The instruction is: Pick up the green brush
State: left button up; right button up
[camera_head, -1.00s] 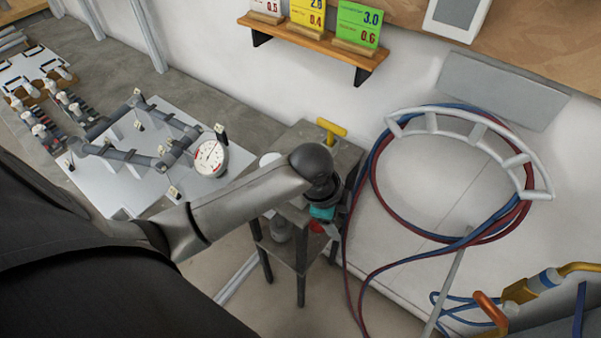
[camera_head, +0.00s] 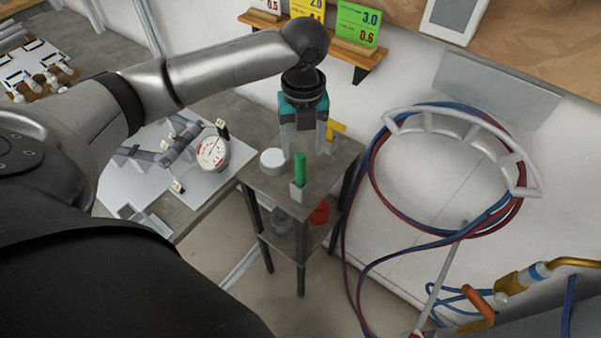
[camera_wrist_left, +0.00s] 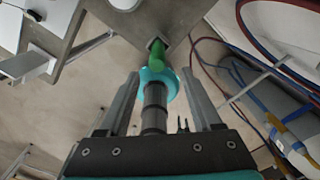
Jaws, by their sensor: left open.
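The green brush (camera_head: 300,168) stands upright in a small grey holder (camera_head: 298,192) at the near corner of a small grey stand (camera_head: 262,183). In the left wrist view the green brush (camera_wrist_left: 158,50) also shows at its holder, past the fingertips. My left gripper (camera_head: 304,151) is open, pointing down above and slightly behind the brush in the head view. In the wrist view its fingers (camera_wrist_left: 161,73) are spread, with a teal ring and dark cylinder between them that I cannot identify. I see no contact with the brush. My right gripper is not in view.
On the stand are a white round container (camera_head: 273,161) and a yellow T-shaped handle (camera_head: 337,129). A red object (camera_head: 320,212) is on its lower shelf. A dial gauge (camera_head: 212,153) is to the left. Hoses (camera_head: 372,190) hang on the wall to the right.

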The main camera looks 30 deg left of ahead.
aim_at(301, 173)
pick_arm(q)
notch_tip(301, 173, down, 5)
jog(key=shift+r, duration=0.1)
jog(key=shift+w+a+f+b, duration=0.1)
jog(key=shift+f+b, duration=0.05)
jog(key=shift+f, duration=0.75)
jog(key=shift+w+a+f+b, duration=0.1)
jog(key=shift+a+f+b, duration=0.1)
jog(key=shift+f, duration=0.65)
jog(key=shift+a+f+b, duration=0.1)
jog(key=shift+f+b, duration=0.05)
jog(key=shift+f, duration=0.75)
jog(key=shift+c, duration=0.4)
grip_shut()
